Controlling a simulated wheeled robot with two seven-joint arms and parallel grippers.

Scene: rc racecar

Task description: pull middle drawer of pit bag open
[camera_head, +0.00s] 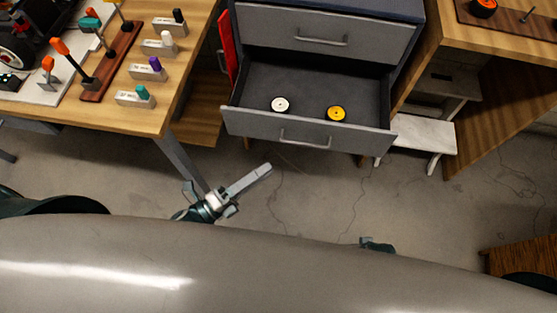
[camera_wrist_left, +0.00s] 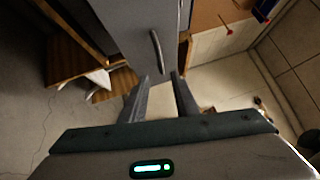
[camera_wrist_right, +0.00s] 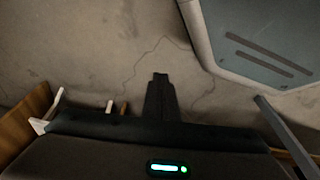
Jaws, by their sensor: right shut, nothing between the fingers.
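The pit bag is a grey drawer cabinet with a dark top. Its top drawer (camera_head: 275,27) is closed. The drawer below it, the middle drawer (camera_head: 240,121), stands pulled out, with a white wheel (camera_head: 280,104) and a yellow wheel (camera_head: 336,113) inside. Its bar handle (camera_head: 305,141) is on the front. My left gripper (camera_head: 266,170) is below and in front of this drawer, apart from the handle. In the left wrist view its fingers (camera_wrist_left: 160,78) are open and empty, with a handle (camera_wrist_left: 157,50) beyond the tips. My right gripper's fingers (camera_wrist_right: 160,76) are shut and empty over floor.
A wooden table (camera_head: 150,116) at left carries labelled blocks, coloured-handled tools and part of a car. A wooden bench (camera_head: 470,45) stands at right, with a white stool-like piece (camera_head: 425,135) beside it. A red object (camera_head: 228,45) hangs at the cabinet's left side. The floor in front is clear.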

